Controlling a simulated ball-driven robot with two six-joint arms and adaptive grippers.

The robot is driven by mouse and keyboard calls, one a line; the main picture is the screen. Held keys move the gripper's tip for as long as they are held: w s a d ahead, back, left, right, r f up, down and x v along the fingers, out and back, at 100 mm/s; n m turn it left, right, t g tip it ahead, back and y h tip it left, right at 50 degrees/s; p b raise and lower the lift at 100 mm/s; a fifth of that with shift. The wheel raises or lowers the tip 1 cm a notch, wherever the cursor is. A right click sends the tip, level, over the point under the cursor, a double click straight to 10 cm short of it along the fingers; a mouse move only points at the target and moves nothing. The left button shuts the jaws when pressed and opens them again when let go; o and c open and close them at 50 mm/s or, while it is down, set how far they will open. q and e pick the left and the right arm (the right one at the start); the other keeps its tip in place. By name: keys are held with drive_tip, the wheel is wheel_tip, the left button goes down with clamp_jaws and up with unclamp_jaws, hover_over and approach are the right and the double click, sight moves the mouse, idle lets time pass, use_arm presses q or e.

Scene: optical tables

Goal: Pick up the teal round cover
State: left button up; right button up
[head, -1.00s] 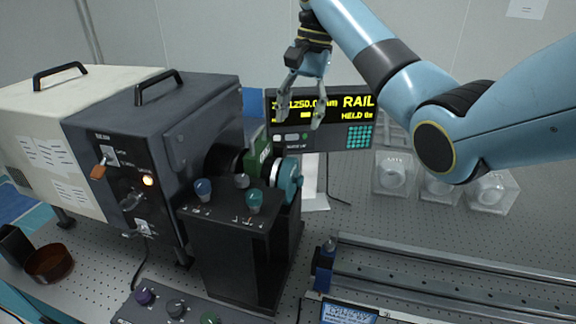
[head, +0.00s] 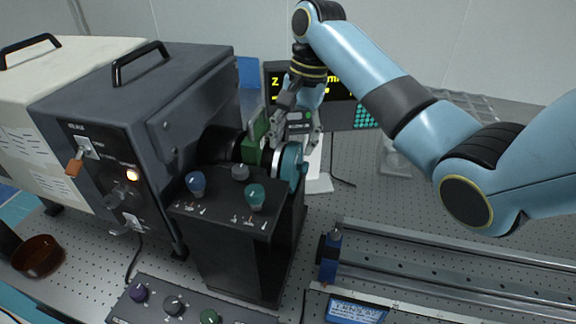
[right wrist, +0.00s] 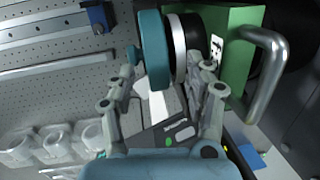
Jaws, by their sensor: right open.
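The teal round cover (head: 291,166) is an upright disc at the end of the dark cylindrical assembly beside the black box. In the right wrist view the cover (right wrist: 152,48) shows edge-on at the top, with a small knob on its left and a white ring and black ring on its right. My right gripper (head: 296,138) is open and empty, just above and behind the cover in the head view. In the right wrist view its fingers (right wrist: 169,74) point toward the cover and the rings, one to each side; contact cannot be told. My left gripper is not in view.
A green block (head: 256,138) with a metal handle in the wrist view adjoins the rings. The black box (head: 236,240) with several knobs stands in front. A dark instrument housing (head: 150,110) is at left, a display (head: 350,112) behind. Rails (head: 430,265) lie at right.

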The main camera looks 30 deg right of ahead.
drive_tip(key=shift+s+a, duration=0.1)
drive_tip(key=shift+s, duration=0.1)
drive_tip(key=shift+s+r, duration=0.2)
drive_tip(key=c, duration=0.4)
drive_tip(key=shift+w, duration=0.1)
drive_tip(key=shift+c, duration=0.9)
drive_tip(key=shift+w+f, duration=0.1)
drive_tip(key=c, duration=0.5)
clamp_jaws()
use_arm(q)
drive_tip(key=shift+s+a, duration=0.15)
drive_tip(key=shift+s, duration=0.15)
